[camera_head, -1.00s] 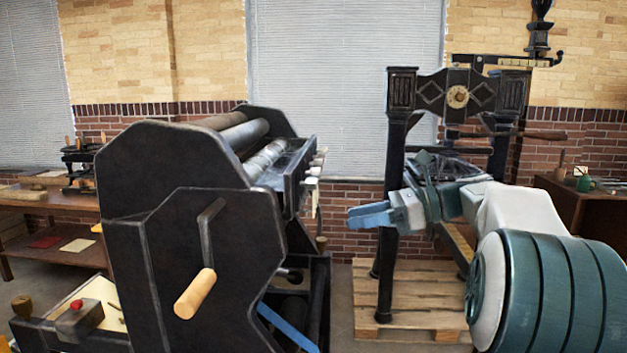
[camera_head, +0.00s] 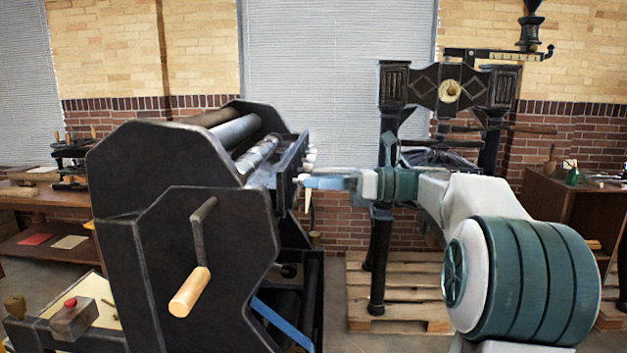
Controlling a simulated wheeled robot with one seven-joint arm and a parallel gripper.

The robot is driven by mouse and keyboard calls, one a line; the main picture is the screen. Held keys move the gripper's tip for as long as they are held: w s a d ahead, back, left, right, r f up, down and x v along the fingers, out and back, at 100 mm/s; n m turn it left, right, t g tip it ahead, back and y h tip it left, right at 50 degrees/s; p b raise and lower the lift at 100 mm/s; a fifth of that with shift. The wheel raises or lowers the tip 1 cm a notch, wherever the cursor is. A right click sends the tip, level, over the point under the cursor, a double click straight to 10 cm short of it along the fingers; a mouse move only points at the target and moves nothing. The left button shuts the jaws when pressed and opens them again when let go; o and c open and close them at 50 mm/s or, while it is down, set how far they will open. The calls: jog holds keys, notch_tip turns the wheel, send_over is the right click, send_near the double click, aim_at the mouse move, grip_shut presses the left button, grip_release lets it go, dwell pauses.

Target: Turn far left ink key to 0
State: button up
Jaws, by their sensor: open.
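The dark press (camera_head: 170,170) on the left has an ink trough (camera_head: 275,165) along its upper right side. Several small whitish ink keys (camera_head: 311,149) stick out from the trough in a row running away from me. The nearest key (camera_head: 301,178) is by the tips of my gripper. My gripper (camera_head: 312,182) is open, with its blue fingers pointing left at the near end of the row. I cannot tell whether the fingers touch or surround the key. The key's marks and setting are too small to read.
A crank with a wooden handle (camera_head: 190,291) sticks out from the press's near side. A tall black hand press (camera_head: 389,150) stands on a wooden pallet (camera_head: 412,310) behind my arm. A wooden bench (camera_head: 40,205) is at the far left, and a brown cabinet (camera_head: 545,205) at the right.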

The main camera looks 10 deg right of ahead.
jog(key=shift+x, duration=0.75)
grip_shut()
jog(key=shift+n, duration=0.3)
jog(key=shift+f+n+b, duration=0.1)
jog(key=shift+n+b, duration=0.65)
jog(key=shift+n, duration=2.85)
